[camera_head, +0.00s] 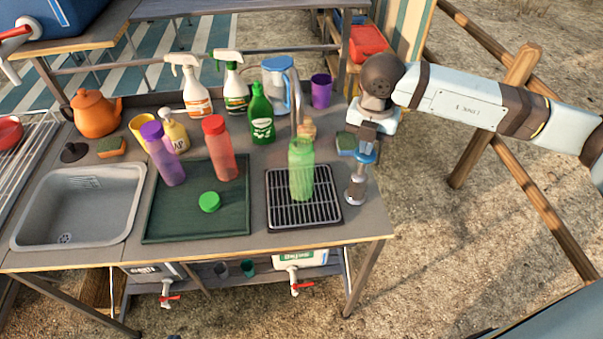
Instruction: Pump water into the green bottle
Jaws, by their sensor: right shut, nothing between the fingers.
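The green bottle (301,175) is translucent and stands upright and uncapped on the black drain grate (318,217). A thin metal spout (297,108) rises behind it and seems to end near its mouth. A round green cap (209,201) lies on the dark green mat. The hand pump (356,190), grey with a blue upper part, stands right of the grate. My right gripper (367,143) points down, shut and empty, right above the pump's blue top. I cannot tell whether it touches the top. The water level in the bottle cannot be made out. My left gripper is out of view.
A red bottle (220,155) and a purple bottle (164,160) stand on the mat (193,229). Spray bottles, a dark green soap bottle (261,115), a jug (279,85) and a purple cup (321,90) stand behind. A sink (78,205) is at left; a sponge (346,144) is near the pump.

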